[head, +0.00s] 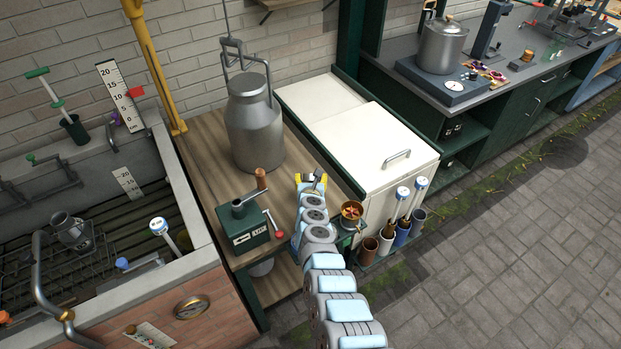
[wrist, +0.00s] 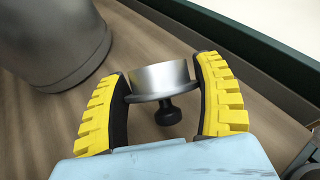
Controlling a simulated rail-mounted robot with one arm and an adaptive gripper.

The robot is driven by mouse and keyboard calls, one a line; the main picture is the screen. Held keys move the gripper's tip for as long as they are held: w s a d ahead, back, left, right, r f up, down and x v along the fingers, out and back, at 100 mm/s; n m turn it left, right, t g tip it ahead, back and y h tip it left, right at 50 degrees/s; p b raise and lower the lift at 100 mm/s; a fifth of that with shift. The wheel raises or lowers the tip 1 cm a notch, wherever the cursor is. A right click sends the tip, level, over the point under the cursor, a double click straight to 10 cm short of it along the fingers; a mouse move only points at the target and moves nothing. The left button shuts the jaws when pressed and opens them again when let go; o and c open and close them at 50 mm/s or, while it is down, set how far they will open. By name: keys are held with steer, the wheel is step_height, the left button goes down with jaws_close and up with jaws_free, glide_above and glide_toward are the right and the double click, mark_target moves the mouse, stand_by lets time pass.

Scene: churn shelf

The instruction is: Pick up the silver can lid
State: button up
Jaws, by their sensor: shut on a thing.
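The silver can lid (wrist: 158,78), a short metal cylinder with a black knob (wrist: 168,112), is between the yellow fingers of my gripper (wrist: 163,92) in the wrist view. The fingers are shut on its sides, and the knob points toward my palm. I cannot tell whether the lid touches the wooden shelf (wrist: 160,25) behind it. In the head view my gripper (head: 312,183) is over the right part of the wooden top (head: 205,150), and the lid is mostly hidden there. The silver milk can (head: 254,130) stands upright to its left; its base also shows in the wrist view (wrist: 50,40).
A green crank machine (head: 243,226) stands left of my gripper. A white chest (head: 375,150) with a handle is on the right. A copper cup (head: 351,211) and several tube holders (head: 400,232) sit close by my arm. A stone trough (head: 200,240) is at left.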

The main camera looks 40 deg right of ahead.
steer(key=s+a+r+p, duration=0.7)
steer(key=s+r+p, duration=0.2)
steer(key=p, duration=0.7)
steer(key=shift+s+p, duration=0.3)
steer(key=shift+s, duration=1.05)
steer(key=shift+r, duration=0.1)
